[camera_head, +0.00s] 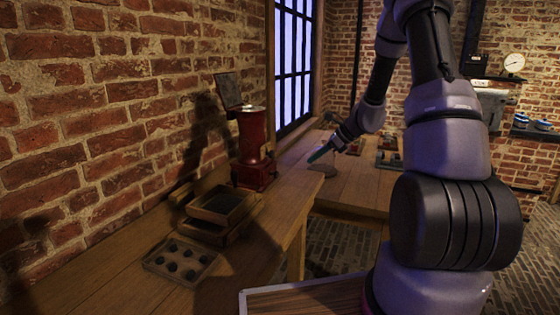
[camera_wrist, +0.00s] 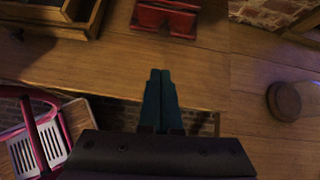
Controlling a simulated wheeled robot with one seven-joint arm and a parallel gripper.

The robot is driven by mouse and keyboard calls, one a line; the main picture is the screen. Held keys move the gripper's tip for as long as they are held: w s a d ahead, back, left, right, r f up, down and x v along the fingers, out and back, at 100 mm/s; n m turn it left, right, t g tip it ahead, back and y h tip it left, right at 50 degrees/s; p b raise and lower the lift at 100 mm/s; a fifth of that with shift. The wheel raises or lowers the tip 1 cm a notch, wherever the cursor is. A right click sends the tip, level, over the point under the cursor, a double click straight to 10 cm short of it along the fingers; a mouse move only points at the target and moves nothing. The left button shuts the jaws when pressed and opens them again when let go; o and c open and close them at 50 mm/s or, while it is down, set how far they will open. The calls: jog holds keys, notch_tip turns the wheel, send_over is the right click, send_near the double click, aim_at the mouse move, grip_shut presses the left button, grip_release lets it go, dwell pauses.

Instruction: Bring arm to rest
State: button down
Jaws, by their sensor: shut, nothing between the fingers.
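My arm (camera_head: 445,150) rises at the right of the head view and reaches over toward the benches. My gripper (camera_head: 320,155) shows small in the head view, above the far bench near a round dark disc (camera_head: 322,170). In the wrist view my gripper (camera_wrist: 161,75) has its two teal fingers pressed together with nothing between them. The fingers point across the front edge of a wooden bench (camera_wrist: 130,65). In the wrist view the round disc (camera_wrist: 284,101) lies to the right, apart from the fingers.
A red grinder-like device (camera_head: 252,145) stands on the near bench, beside a wooden tray (camera_head: 222,204) and a shallow tray of dark balls (camera_head: 180,262). The far bench (camera_head: 350,188) holds small items at its back. A brick wall (camera_head: 110,110) bounds the left. The near bench's front strip is clear.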

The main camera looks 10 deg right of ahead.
jog(key=s+a+r+n+h, duration=0.1)
jog(key=s+a+r+n, duration=0.2)
jog(key=s+r+n, duration=0.35)
jog(key=s+a+r+n+h, duration=0.15)
jog(key=s+r+n, duration=0.25)
jog(key=s+r, duration=0.55)
jog(key=s+r+n+t+h, duration=0.1)
jog(key=s+r+n, duration=0.3)
jog(key=s, duration=0.4)
jog(key=s+d+r+n+t+h, duration=0.1)
jog(key=s+r+n+h, duration=0.1)
jog(key=s+r+n, duration=0.3)
jog(key=s+r, duration=0.1)
jog(key=s, duration=0.1)
jog(key=shift+s+r, duration=0.35)
